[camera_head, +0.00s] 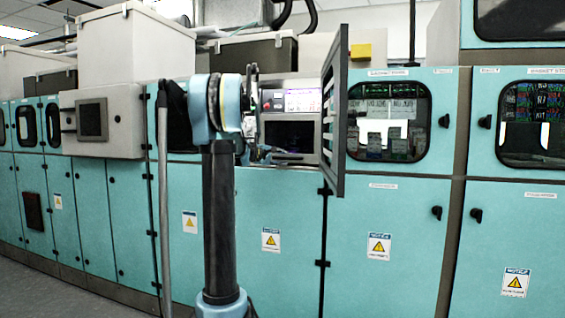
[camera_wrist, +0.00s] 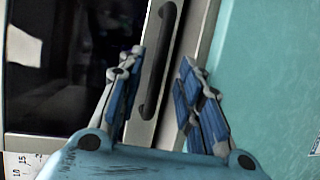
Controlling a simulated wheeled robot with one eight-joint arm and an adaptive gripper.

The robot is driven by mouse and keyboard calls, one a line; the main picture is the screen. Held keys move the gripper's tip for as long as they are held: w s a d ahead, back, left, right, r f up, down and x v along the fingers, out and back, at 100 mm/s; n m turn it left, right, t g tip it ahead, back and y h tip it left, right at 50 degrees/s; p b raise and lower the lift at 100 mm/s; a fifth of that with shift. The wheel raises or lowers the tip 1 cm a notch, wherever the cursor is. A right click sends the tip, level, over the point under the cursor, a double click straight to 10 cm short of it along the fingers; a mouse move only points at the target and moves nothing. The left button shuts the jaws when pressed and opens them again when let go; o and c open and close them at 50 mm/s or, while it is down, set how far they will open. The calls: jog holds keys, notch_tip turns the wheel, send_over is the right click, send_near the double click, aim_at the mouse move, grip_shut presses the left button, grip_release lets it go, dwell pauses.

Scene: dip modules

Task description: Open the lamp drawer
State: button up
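The lamp drawer (camera_head: 301,132) appears to be the light-framed front with a dark window, in the open bay of the teal cabinet. In the wrist view its dark window (camera_wrist: 65,65) fills the left side. A dark bar handle (camera_wrist: 158,62) runs along its light frame. My gripper (camera_wrist: 162,58) is open, with one blue-padded finger on each side of the handle. The handle shows between the fingers, with no clear contact; the depth gap cannot be told. In the head view my gripper (camera_head: 283,156) is small and partly hidden by my arm, low in front of the drawer.
A cabinet door (camera_head: 336,110) stands swung open just right of the bay, close to my gripper. A control unit with a lit display (camera_head: 291,101) sits above the drawer. A closed teal panel (camera_head: 280,215) lies below; teal also borders the handle frame in the wrist view (camera_wrist: 265,65).

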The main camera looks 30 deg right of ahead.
jog(key=shift+x, duration=1.45)
grip_shut()
jog(key=shift+s, duration=0.1)
